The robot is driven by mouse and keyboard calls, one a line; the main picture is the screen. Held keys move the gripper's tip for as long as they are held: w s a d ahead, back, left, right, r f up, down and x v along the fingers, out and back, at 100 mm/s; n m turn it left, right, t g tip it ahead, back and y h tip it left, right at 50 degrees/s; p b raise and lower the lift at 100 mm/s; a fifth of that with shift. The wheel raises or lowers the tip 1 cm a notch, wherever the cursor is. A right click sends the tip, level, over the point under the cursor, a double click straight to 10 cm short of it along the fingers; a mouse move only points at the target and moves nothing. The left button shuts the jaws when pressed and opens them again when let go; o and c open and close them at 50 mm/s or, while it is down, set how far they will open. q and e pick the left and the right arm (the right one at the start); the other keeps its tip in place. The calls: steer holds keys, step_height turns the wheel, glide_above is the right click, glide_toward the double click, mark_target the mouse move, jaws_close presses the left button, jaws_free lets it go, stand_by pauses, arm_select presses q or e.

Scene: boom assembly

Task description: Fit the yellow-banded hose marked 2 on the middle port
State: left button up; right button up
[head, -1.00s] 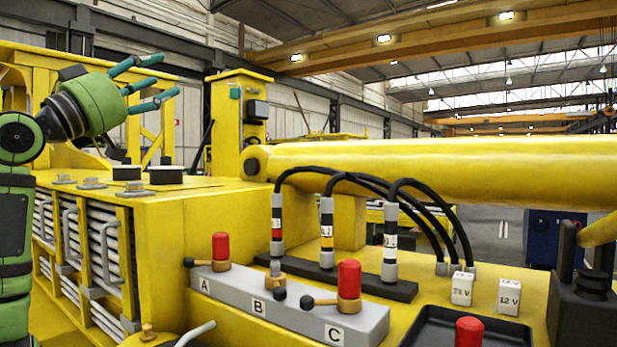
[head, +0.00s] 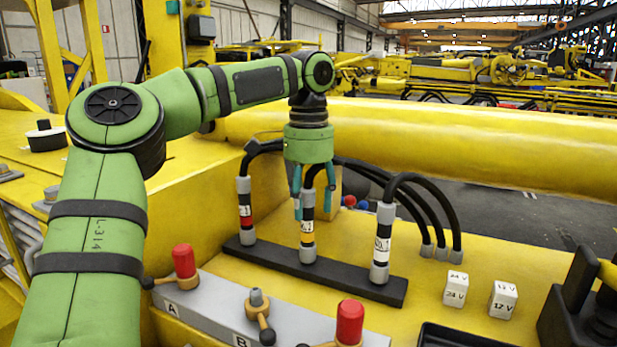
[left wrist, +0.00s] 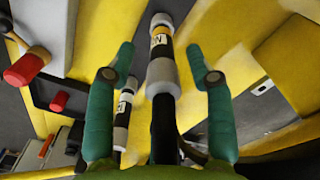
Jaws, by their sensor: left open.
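The yellow-banded hose (head: 308,228) stands upright in the black holder strip (head: 340,275), between the red-banded and white-banded hoses. Its marking is too small to read surely. My left gripper (head: 312,205) points down over it, fingers open on either side of its upper part. In the left wrist view the same hose (left wrist: 160,52) lies between the open fingers (left wrist: 160,60), with gaps on both sides. The middle port (head: 257,298), by label B on the grey block (head: 215,298), shows a bare grey fitting without a red cap. My right gripper is not in view.
The red-banded hose (head: 245,212) and white-banded hose (head: 383,243) stand close on either side. Red caps (head: 184,260) and (head: 350,322) stand on the outer ports. White voltage blocks (head: 456,288) sit to the right. The yellow boom (head: 450,145) runs behind.

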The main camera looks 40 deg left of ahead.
mark_target(308, 222)
arm_select(q)
step_height(308, 222, down, 4)
steer(key=shift+w+a+f+p, duration=0.15)
steer(key=shift+f+p, duration=0.1)
steer(key=shift+p, duration=0.25)
steer(key=shift+a+f, duration=0.1)
steer(key=shift+f, duration=0.15)
steer(key=shift+d, duration=0.2)
jaws_close()
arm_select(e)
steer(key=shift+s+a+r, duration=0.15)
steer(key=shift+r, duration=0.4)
